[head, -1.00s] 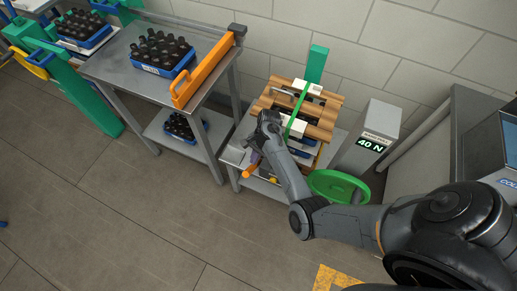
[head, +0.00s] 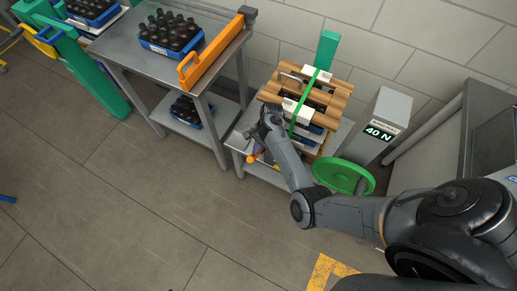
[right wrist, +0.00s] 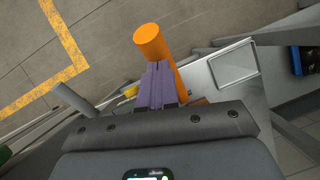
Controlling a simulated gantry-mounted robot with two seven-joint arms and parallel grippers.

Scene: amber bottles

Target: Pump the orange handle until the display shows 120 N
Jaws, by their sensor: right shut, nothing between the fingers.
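The orange handle (head: 251,159) sticks out at the front of the low metal stand, below the strapped stack. In the right wrist view, the orange handle (right wrist: 153,42) shows its round end just beyond the purple fingers. My right gripper (head: 258,150) is close beside the handle. Its purple fingers (right wrist: 159,68) are shut with nothing between them, overlapping part of the handle's shaft; I cannot tell whether they touch. The display (head: 379,133) on the grey post reads 40 N. My left gripper is not in view.
A wooden-slatted stack (head: 335,101) with a green strap (head: 305,100) stands above the handle. A green wheel (head: 343,176) is right of it. A metal table (head: 130,52) with a blue crate of amber bottles (head: 170,36) stands left. The floor in front is clear.

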